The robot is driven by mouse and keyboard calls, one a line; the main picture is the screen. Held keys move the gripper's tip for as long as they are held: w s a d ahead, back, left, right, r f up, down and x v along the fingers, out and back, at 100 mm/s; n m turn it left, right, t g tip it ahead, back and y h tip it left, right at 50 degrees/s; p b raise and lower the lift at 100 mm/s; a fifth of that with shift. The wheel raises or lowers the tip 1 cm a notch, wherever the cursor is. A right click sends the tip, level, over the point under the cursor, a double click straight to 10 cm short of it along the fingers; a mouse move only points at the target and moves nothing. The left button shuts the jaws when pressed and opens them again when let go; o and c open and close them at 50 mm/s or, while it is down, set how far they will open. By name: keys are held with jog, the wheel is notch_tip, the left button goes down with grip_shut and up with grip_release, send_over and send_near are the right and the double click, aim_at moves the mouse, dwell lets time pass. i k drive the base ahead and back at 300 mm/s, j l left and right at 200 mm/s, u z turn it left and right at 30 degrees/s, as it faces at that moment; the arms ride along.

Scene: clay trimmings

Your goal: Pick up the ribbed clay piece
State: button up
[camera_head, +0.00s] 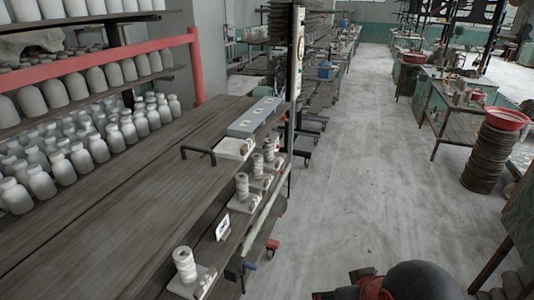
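Several pale, ribbed clay pieces stand upright on small light plates along the right edge of the dark wooden table. The nearest ribbed clay piece (185,264) is at the front, on its own plate (202,281). Farther back stand more alike pieces, one (242,186) in front of another (257,165), with a third (268,150) behind. I cannot tell which one the task means. My gripper is not in view. A dark rounded part with red at the bottom edge looks like part of my arm, apart from the pieces.
The wooden table (110,210) has a wide bare top. Rows of white bottles (64,168) fill its left side. A grey box (254,118) and a black bar handle lie near its far right. A white card (223,228) leans at the edge. The floor (350,170) to the right is clear.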

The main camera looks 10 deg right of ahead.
aim_at(269, 145)
jog(key=l, duration=0.2)
jog(key=i+l+u, duration=0.2)
jog(key=i+l, duration=0.2)
jog(key=i, duration=0.15)
jog(key=i+l+u, duration=0.25)
jog(key=i+l, duration=0.25)
jog(key=i+l+u, duration=0.2)
jog(key=i+l, duration=0.25)
jog(key=i+l+u, duration=0.2)
jog(key=i+l, duration=0.2)
jog(key=l, duration=0.4)
